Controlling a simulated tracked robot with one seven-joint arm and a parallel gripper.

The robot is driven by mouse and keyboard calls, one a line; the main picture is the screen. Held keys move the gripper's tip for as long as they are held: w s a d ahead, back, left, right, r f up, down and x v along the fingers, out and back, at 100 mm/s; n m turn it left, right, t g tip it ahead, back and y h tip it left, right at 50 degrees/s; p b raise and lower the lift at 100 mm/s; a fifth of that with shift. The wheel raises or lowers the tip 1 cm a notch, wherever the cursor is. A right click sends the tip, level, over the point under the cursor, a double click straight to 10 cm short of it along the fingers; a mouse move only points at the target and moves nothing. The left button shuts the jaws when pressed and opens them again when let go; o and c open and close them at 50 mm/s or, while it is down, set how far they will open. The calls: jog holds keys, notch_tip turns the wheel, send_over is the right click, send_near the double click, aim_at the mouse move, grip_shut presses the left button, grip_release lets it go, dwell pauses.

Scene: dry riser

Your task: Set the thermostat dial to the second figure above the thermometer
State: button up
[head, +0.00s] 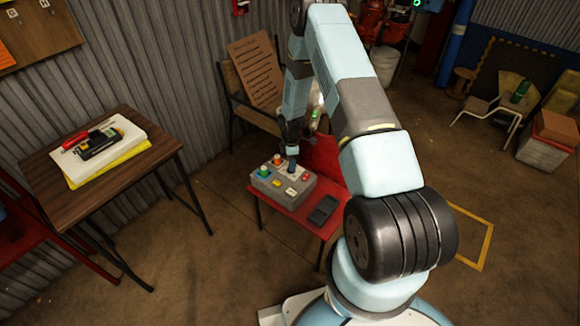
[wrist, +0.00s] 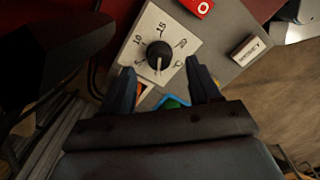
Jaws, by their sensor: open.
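The thermostat dial (wrist: 159,52) is a round black knob on a white plate (wrist: 187,42) marked 5, 10 and 15, with small symbols to the right. A pale pointer line on the knob points down in the wrist view, towards my gripper. The plate is on a grey control box (head: 272,188). My gripper (wrist: 162,78) is open; its two dark fingers lie either side of the lower knob area, with nothing held. Whether they touch the knob, I cannot tell. In the head view my gripper (head: 291,163) hangs over the box and hides the dial. I cannot make out a thermometer.
The box stands on a red seat (head: 311,222) beside a dark tray (head: 323,210). A red switch (wrist: 199,7), a white labelled block (wrist: 248,48) and a green button (wrist: 172,102) lie close to the dial.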

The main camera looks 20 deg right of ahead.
jog(key=shift+f, duration=1.75)
jog(key=c, duration=1)
jog(key=shift+a, duration=0.2)
jog(key=shift+d, duration=0.1)
